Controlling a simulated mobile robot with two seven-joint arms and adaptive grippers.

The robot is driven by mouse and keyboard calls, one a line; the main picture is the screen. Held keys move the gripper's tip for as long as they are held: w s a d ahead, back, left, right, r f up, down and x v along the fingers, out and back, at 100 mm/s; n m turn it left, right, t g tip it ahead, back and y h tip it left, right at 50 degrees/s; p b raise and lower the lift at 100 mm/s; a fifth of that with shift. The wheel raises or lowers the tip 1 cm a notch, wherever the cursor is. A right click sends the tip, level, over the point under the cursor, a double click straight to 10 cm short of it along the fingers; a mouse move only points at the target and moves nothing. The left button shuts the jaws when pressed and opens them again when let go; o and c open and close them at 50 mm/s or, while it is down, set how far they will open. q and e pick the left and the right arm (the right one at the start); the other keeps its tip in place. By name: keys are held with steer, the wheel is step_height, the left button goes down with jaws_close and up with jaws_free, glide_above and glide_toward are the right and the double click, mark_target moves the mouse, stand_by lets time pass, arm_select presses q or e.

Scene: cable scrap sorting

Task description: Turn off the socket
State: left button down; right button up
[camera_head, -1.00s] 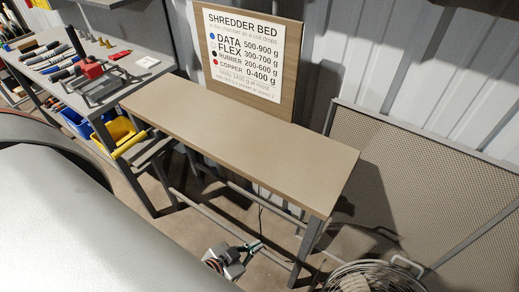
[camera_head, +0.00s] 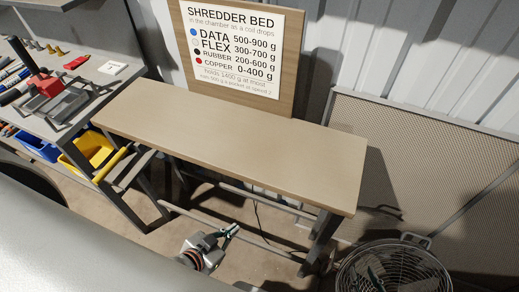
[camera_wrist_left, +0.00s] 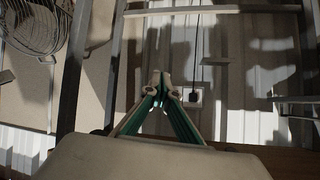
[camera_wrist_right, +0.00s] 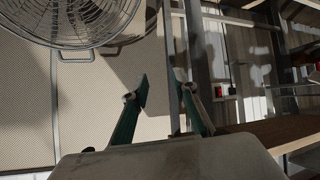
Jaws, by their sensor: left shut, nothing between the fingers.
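The socket (camera_wrist_left: 194,98) is a small pale plate on the corrugated wall below the bench, with a dark cable running to it. In the left wrist view it sits just right of my left fingertips; contact cannot be told. In the right wrist view a red patch (camera_wrist_right: 218,91) shows low on the wall beside a dark shape. In the head view the bench hides the socket. My left gripper (camera_head: 231,231) is shut and empty, in front of the bench's lower frame. My right gripper (camera_wrist_right: 160,88) is open and empty, near the fan.
The bench (camera_head: 230,140) has a bare top; its legs and rails surround the space below. A round caged fan (camera_head: 395,268) stands right of it, before a mesh panel (camera_head: 430,165). A tool table (camera_head: 75,105) and yellow bin (camera_head: 92,150) are left.

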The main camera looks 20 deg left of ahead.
steer(key=shift+o, duration=1.2)
steer(key=shift+d, duration=0.15)
steer(key=shift+o, duration=0.6)
steer(key=shift+s+f, duration=0.1)
steer(key=shift+f, duration=0.1)
arm_select(q)
steer(key=w+a+m+h+b, duration=0.2)
steer(key=w+m+h+b, duration=0.1)
steer(key=w+m, duration=0.4)
steer(key=w+a+m+h+b, duration=0.3)
steer(key=w+m+b, duration=0.3)
steer(key=w+m, duration=0.1)
steer(key=w+a+r+m+h+b, duration=0.1)
steer(key=w+a+m+h+b, duration=0.2)
steer(key=w+m+b, duration=0.2)
steer(key=w+m, duration=0.2)
steer(key=w, duration=0.1)
steer(key=shift+w+m+t+h, duration=0.3)
steer(key=shift+w+m+t, duration=0.05)
steer(key=shift+m+t, duration=0.05)
arm_select(e)
steer(key=shift+n, duration=0.4)
steer(key=f, duration=0.1)
steer(key=w+f, duration=0.1)
steer(key=f, duration=0.1)
steer(key=a+f, duration=0.1)
steer(key=f, duration=0.1)
steer(key=shift+w+f, duration=0.25)
steer(key=shift+w, duration=0.1)
